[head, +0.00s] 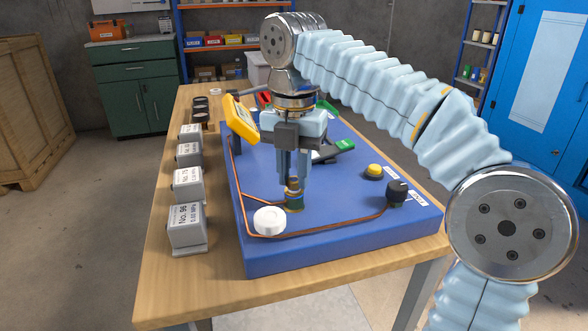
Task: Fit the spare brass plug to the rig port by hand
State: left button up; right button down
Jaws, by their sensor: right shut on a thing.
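My right gripper (293,180) points straight down over the blue rig board, with its fingers shut on a small brass plug (294,187). Plug and port look in line and touching or nearly so; I cannot tell whether the threads are engaged. The fingers hide part of the plug. My left gripper is not in view.
Several grey labelled blocks (187,229) line the wooden table's left side.

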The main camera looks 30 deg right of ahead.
jog(key=m, duration=0.7)
jog(key=shift+m, duration=0.4)
jog(key=m, duration=0.4)
jog(key=c, duration=0.9)
grip_release()
jog(key=shift+o, duration=0.2)
